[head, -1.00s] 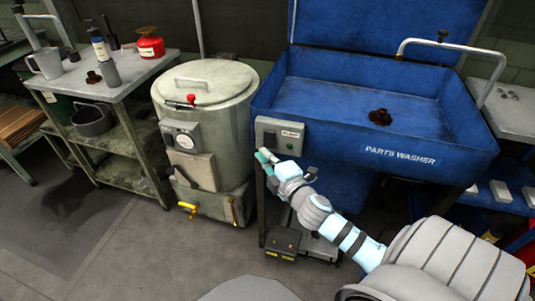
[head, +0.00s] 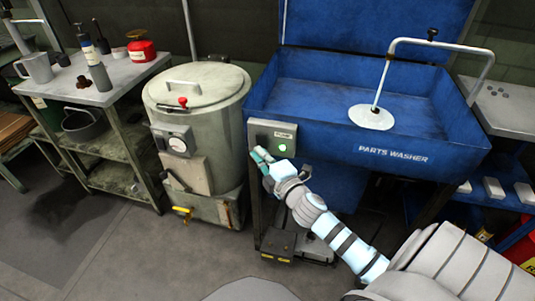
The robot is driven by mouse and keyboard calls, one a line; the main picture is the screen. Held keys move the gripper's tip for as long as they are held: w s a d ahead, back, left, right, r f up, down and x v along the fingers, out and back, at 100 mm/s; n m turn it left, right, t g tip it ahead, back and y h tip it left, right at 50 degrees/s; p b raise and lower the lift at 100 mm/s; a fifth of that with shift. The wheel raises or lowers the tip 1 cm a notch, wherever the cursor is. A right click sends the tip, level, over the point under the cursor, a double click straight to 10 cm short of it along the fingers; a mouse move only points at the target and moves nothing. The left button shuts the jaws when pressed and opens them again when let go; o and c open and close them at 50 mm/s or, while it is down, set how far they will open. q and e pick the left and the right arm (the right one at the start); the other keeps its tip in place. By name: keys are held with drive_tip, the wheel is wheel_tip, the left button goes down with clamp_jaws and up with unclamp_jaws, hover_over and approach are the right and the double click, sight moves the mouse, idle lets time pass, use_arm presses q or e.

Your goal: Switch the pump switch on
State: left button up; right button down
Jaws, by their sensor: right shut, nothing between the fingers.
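The pump switch box (head: 272,138) is a grey box with a "PUMP" label on the front left of the blue parts washer (head: 318,103). A green light (head: 282,148) glows on it. A white stream runs from the washer's spout (head: 386,66) and spreads into a white round patch (head: 371,117) on the basin floor. My right gripper (head: 258,156) is shut and empty, with its fingertips at the lower left of the switch box. I cannot tell whether they touch it. The switch lever itself is too small to make out. My left gripper is not in view.
A round metal tank (head: 222,122) with a lid and a red knob stands left of the washer. A metal table (head: 98,92) with a red can (head: 141,50) stands further left. A pedal box (head: 279,245) sits on the floor below the washer.

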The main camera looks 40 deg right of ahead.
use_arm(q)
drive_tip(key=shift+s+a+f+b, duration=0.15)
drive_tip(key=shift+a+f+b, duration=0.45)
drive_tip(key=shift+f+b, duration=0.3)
use_arm(e)
drive_tip(key=s+a+f, duration=0.1)
drive_tip(key=s+a, duration=0.3)
drive_tip(key=s, duration=0.8)
drive_tip(key=shift+s+f, duration=0.15)
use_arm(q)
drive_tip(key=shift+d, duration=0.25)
